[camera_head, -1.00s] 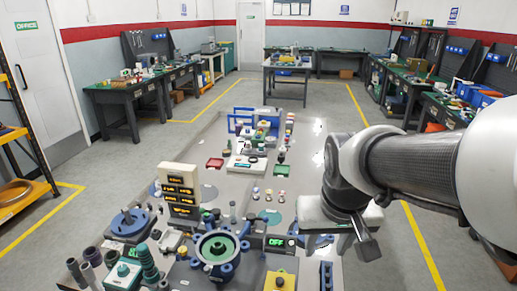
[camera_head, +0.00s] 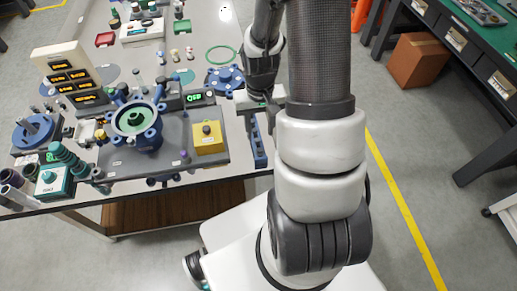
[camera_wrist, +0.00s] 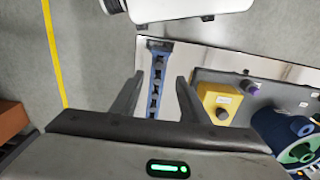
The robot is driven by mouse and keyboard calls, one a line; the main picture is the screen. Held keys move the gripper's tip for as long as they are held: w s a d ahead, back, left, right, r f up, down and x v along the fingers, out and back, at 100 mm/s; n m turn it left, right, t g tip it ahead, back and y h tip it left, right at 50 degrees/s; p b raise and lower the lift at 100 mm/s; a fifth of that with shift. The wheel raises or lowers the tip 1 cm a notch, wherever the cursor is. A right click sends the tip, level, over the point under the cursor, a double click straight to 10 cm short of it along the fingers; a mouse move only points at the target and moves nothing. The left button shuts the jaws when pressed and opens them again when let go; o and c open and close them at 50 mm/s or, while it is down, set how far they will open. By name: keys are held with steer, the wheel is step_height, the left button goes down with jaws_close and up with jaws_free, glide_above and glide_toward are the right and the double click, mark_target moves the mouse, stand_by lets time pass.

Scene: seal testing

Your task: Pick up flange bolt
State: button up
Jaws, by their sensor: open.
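A narrow blue rack (camera_head: 258,148) with dark slots lies at the table's right edge. It also shows in the wrist view (camera_wrist: 156,72), between and beyond my finger tips. Dark small shapes sit in its slots, but I cannot tell for sure which is a flange bolt. My gripper (camera_wrist: 158,86) is open, with nothing between its fingers, and points down over the rack. In the head view my gripper (camera_head: 260,119) is partly hidden by my arm, just above the rack's far end.
Left of the rack stand a yellow box (camera_head: 207,138) with a black knob and a blue fixture with a teal ring (camera_head: 134,119). A blue round flange (camera_head: 225,77) lies behind. A small display (camera_head: 199,98) stands near my gripper.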

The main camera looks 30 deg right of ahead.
mark_target(260, 149)
steer(key=f, duration=0.9)
steer(key=shift+w+d+f, duration=0.15)
steer(key=shift+w+f, duration=0.15)
steer(key=shift+f, duration=0.05)
steer(key=shift+s, duration=0.1)
jaws_close()
